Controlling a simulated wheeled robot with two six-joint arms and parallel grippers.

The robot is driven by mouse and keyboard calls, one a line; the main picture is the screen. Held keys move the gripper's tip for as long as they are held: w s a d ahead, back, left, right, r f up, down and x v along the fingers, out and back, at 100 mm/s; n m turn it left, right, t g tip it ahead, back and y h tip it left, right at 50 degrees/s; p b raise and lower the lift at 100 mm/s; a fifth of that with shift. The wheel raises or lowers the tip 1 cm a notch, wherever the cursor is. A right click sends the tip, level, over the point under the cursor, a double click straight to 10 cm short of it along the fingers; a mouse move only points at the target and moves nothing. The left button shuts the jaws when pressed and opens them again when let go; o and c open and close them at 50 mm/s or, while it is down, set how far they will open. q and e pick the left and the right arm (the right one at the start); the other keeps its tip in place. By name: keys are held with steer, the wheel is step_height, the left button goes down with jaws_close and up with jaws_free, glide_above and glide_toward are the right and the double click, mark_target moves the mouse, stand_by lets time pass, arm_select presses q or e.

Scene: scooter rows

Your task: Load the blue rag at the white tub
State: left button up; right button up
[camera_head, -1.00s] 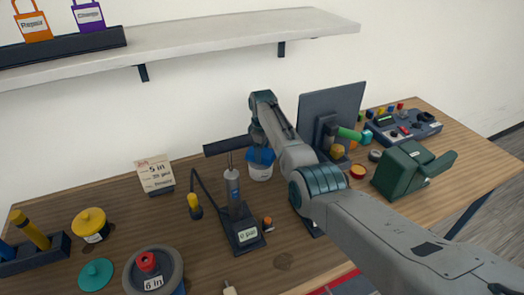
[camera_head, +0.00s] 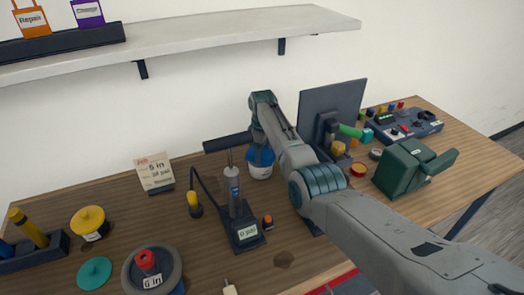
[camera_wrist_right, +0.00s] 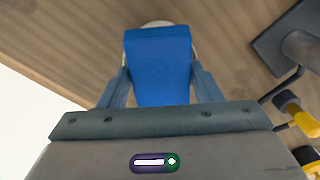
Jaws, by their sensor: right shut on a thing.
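My right gripper (camera_wrist_right: 160,72) is shut on the blue rag (camera_wrist_right: 160,50), with one finger on each side of it. The rag also shows in the head view (camera_head: 261,157), at the top of the white tub (camera_head: 260,172). In the wrist view a pale rim of the tub (camera_wrist_right: 157,23) shows just behind the rag's far end. Whether the rag touches the tub's inside I cannot tell. My arm hides part of the gripper in the head view. My left gripper is not in view.
A dark stand with an upright tool (camera_head: 242,230) is in front of the tub. A note card (camera_head: 154,171) is to the left. A shelf (camera_head: 200,42) overhangs the back.

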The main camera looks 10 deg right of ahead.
steer(key=shift+f, duration=0.4)
steer(key=shift+f, duration=0.1)
stand_by(1.5)
step_height(320, 180, up, 7)
steer(key=p, duration=0.7)
stand_by(0.6)
